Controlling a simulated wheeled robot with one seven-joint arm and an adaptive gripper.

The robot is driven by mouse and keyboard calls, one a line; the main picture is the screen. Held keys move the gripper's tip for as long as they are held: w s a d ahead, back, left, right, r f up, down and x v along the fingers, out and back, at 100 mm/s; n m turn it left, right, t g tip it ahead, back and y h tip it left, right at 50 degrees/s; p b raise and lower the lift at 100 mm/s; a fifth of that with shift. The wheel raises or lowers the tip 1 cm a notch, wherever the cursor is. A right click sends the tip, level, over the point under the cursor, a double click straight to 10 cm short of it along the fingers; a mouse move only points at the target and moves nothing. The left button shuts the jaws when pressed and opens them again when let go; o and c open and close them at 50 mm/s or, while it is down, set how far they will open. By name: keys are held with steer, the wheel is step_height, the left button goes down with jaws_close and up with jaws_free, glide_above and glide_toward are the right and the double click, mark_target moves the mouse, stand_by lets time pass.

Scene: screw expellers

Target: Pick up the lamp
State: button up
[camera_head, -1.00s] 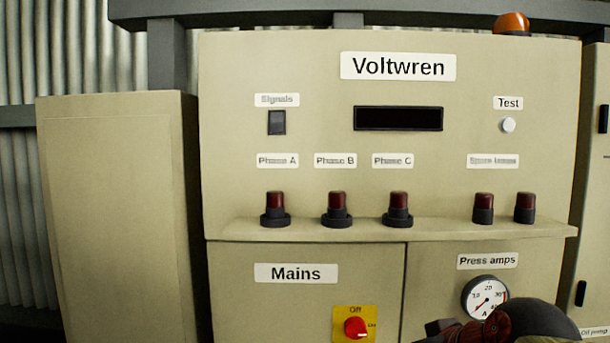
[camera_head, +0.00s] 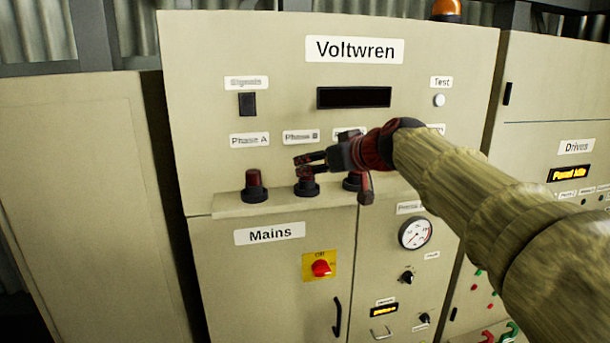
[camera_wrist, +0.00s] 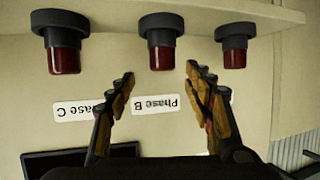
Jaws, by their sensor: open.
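Three dark red lamps in black bases stand on the panel's ledge under the Phase labels. The Phase B lamp (camera_head: 306,185) is in the middle; it also shows in the inverted wrist view (camera_wrist: 162,58). The Phase A lamp (camera_head: 254,187) is to its left in the head view. The Phase C lamp (camera_head: 350,181) is partly hidden by my wrist. My gripper (camera_head: 299,167) is open at the Phase B lamp. In the wrist view my gripper (camera_wrist: 159,74) has a finger to each side of that lamp's line, with its tips just short of the lamp's red end. No contact shows.
The ledge (camera_head: 230,208) runs under the lamps on the Voltwren panel (camera_head: 220,60). Below are a red Mains switch (camera_head: 320,268) and a gauge (camera_head: 415,233). My arm covers the spare lamps' place. A drives cabinet (camera_head: 540,90) stands at right.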

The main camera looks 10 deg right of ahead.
mark_target(306, 166)
steer(key=x, duration=0.1)
steer(key=p+x, duration=0.1)
steer(key=x, duration=0.1)
steer(key=p+x, duration=0.1)
steer(key=shift+a+f, duration=0.3)
steer(key=shift+f, duration=0.05)
steer(key=shift+w+f, duration=0.25)
steer(key=shift+w, duration=0.2)
steer(key=shift+s, duration=0.2)
steer(key=shift+c, duration=0.6)
steer(key=shift+w, duration=0.1)
steer(key=shift+c, duration=1.2)
steer(key=c, duration=0.9)
steer(key=shift+r, duration=0.15)
steer(key=shift+c, duration=0.2)
